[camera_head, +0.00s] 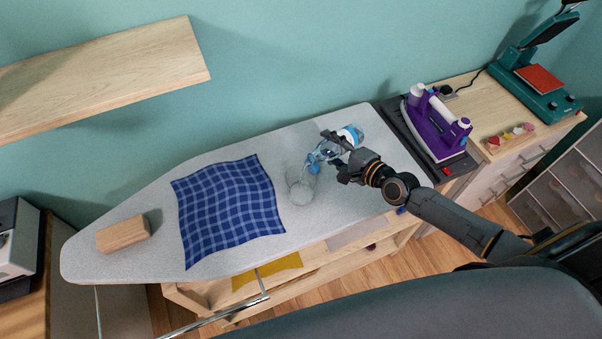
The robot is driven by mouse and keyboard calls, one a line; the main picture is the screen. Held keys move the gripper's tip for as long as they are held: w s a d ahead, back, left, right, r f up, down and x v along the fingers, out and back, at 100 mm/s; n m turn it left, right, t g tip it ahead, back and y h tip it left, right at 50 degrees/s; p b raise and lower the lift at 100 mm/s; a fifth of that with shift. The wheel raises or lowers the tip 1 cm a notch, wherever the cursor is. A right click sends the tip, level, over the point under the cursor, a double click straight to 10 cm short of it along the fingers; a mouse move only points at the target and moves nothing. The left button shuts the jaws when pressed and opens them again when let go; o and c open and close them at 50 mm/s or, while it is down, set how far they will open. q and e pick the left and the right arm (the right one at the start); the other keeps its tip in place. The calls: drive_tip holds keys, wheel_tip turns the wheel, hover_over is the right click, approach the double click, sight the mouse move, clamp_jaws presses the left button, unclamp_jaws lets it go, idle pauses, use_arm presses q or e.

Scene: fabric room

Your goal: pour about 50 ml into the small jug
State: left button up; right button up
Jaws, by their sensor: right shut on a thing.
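The small jug (301,188) is clear and stands on the grey ironing board (222,269), just right of a blue checked cloth (226,210). My right gripper (335,158) is shut on a clear bottle (349,136) with a blue and white label. The bottle is tilted, with its blue neck end (313,168) low and to the left, over the jug's upper right side. I cannot tell how much liquid is in the jug. My left gripper is not in view.
A wooden block (123,233) lies on the board's left end. A purple iron (435,121) stands on a dark rest at the right. A teal press (538,83) and a small wooden holder (508,138) sit on the cabinet. A wooden shelf (110,75) juts out at upper left.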

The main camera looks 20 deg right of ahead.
sight(333, 152)
drive_tip(key=f+b, duration=0.1)
drive_tip(key=b, duration=0.2)
drive_tip(key=d+f+m+b, duration=0.1)
drive_tip(key=b, duration=0.3)
drive_tip(key=shift+w+f+m+y, duration=0.2)
drive_tip(key=shift+f+m+y, duration=0.1)
drive_tip(key=shift+f, duration=0.1)
drive_tip(key=shift+r+m, duration=0.35)
drive_tip(key=shift+m, duration=0.05)
drive_tip(key=shift+r, duration=0.2)
drive_tip(key=shift+s+a+f+m+y+b, duration=0.15)
drive_tip(key=shift+a+m+y+b, duration=0.35)
drive_tip(key=shift+b, duration=0.65)
drive_tip(key=shift+d, duration=0.2)
drive_tip(key=shift+r, duration=0.2)
drive_tip(key=shift+f, duration=0.1)
